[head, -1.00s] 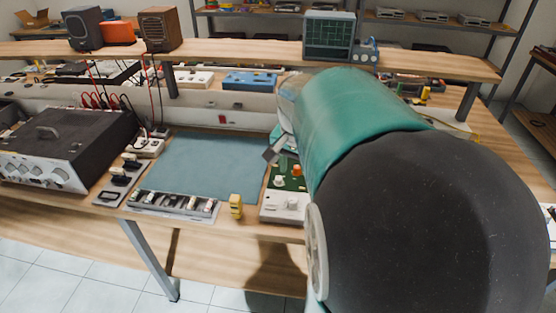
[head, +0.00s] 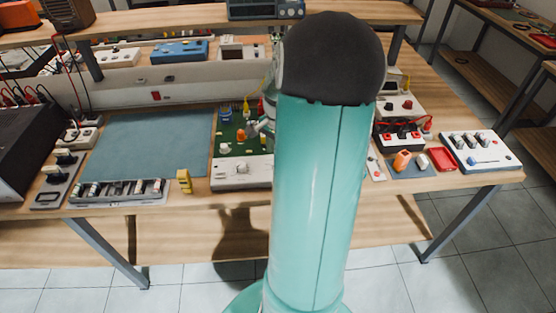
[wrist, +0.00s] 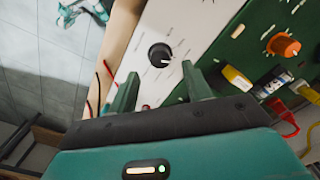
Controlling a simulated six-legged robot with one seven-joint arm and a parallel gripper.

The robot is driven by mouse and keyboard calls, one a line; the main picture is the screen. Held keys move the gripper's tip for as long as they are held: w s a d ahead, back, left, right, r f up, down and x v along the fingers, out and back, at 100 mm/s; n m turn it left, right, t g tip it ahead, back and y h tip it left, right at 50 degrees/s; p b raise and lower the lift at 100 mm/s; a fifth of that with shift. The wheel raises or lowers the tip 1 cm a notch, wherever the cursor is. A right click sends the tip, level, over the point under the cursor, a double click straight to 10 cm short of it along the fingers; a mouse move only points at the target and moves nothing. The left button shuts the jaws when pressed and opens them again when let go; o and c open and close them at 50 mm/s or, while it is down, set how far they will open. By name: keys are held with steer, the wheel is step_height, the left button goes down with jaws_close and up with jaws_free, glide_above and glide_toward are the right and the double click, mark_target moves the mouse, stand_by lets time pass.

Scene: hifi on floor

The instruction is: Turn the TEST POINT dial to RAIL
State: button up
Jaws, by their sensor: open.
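A black round dial (wrist: 160,54) with a white pointer mark sits on a pale panel (wrist: 200,20) in the wrist view. The pointer faces right and slightly down in the picture. Small labels ring the dial, too small to read, so I cannot confirm TEST POINT or RAIL. My gripper (wrist: 160,73) is open; its two green fingers stand either side of the space just below the dial in the picture, apart from it. In the head view the pale panel (head: 230,180) adjoins a green circuit board (head: 231,133); my arm hides much of the gripper.
An orange knob (wrist: 283,46) and a yellow part (wrist: 236,78) stand on the green board beside the right finger. A blue mat (head: 150,145) lies clear to the left. A small yellow object (head: 184,181) stands near the bench front. Red-lead boxes (head: 402,138) lie right of my arm.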

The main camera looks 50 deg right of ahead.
steer(key=shift+f, duration=2.3)
steer(key=c, duration=1)
steer(key=shift+o, duration=0.2)
